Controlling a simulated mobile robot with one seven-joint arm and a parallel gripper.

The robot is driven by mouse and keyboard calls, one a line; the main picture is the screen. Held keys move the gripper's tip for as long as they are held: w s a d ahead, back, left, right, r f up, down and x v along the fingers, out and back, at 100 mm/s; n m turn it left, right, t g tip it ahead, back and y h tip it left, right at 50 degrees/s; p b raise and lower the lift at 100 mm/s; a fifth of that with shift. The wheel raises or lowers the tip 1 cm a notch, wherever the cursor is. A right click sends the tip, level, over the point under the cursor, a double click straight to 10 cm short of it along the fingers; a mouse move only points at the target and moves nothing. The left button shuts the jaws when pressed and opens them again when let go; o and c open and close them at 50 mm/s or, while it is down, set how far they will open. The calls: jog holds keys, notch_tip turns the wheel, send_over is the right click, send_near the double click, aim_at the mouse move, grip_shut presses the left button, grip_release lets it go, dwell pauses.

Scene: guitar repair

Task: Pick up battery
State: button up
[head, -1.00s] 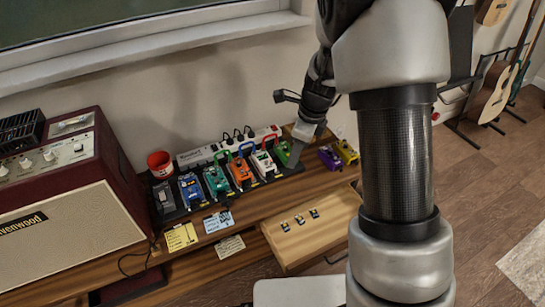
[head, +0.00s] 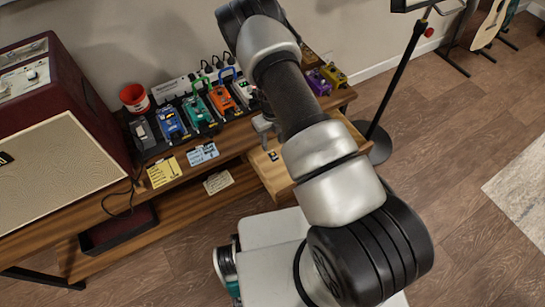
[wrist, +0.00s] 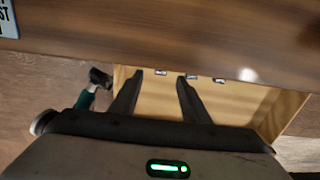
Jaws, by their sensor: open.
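Three small silver-and-dark items, which look like batteries, lie in a row in the open wooden drawer. In the wrist view they are the left battery (wrist: 161,72), the middle battery (wrist: 191,76) and the right battery (wrist: 219,80), all near the drawer's far end. In the head view one battery (head: 273,156) shows and my arm hides the others. My gripper (wrist: 158,80) is open and empty over the drawer, its fingertips pointing toward the left and middle batteries. In the head view my gripper (head: 263,127) is partly hidden by my arm.
The drawer (head: 270,181) sticks out below the wooden bench (head: 240,135). Guitar pedals, including an orange one (head: 221,98), stand on the bench, with a red cup (head: 134,97) and an amplifier (head: 62,165) to the left. A stand (head: 400,75) rises at the right.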

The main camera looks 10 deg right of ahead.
aim_at(273, 154)
jog(key=f, duration=0.2)
jog(key=f+b, duration=0.1)
jog(key=f, duration=0.5)
jog(key=shift+w+d+f+b, duration=0.1)
jog(key=shift+w+b, duration=0.15)
jog(key=shift+b, duration=0.15)
grip_shut()
